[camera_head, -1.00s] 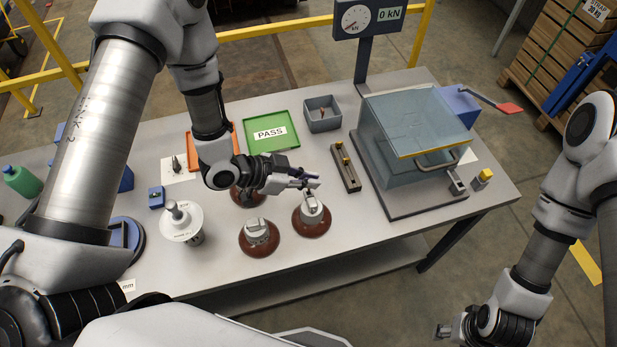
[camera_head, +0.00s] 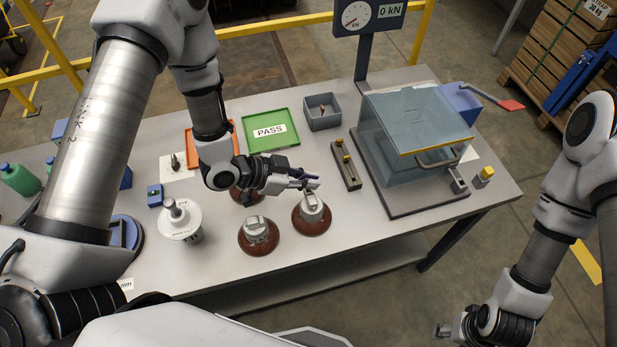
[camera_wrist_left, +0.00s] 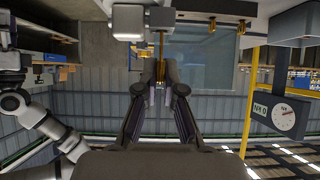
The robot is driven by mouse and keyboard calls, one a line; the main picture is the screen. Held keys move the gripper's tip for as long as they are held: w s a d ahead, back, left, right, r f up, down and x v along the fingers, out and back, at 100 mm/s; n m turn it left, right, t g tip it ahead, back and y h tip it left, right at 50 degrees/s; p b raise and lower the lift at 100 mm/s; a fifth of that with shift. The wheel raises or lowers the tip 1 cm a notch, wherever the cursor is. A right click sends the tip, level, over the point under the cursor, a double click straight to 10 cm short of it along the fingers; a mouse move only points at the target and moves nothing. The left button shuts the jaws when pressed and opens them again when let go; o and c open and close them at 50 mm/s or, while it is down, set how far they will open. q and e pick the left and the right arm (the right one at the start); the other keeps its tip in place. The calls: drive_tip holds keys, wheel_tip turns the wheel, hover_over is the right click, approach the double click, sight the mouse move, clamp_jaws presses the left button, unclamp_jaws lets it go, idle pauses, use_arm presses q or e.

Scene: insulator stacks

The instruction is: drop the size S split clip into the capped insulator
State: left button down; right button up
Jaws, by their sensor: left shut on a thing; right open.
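My left gripper (camera_head: 308,183) is shut just above the metal cap of the right-hand brown insulator (camera_head: 312,226). In the left wrist view, a thin brass-coloured piece (camera_wrist_left: 161,44), which looks like the split clip, stands between the fingertips (camera_wrist_left: 161,90). Its size mark cannot be read. Pale grey metal blocks lie at its far end, and I cannot tell whether it touches them. A second brown capped insulator (camera_head: 258,242) stands to the left, and a third (camera_head: 240,197) is partly hidden behind my left gripper. My right gripper (camera_head: 445,330) is open and empty, off the table's front.
A green PASS tray (camera_head: 290,142), a grey bin (camera_head: 335,121) and a dark slotted block (camera_head: 346,170) lie behind the insulators. A clear-walled test box (camera_head: 410,110) stands to the right. A white disc fixture (camera_head: 181,222) stands to the left. The front right table top is clear.

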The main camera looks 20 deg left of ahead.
use_arm(q)
drive_tip(key=shift+f+b, duration=0.65)
drive_tip(key=shift+f, duration=0.25)
drive_tip(key=c, duration=1.2)
unclamp_jaws()
drive_tip(key=v, duration=1.2)
drive_tip(key=shift+r, duration=0.1)
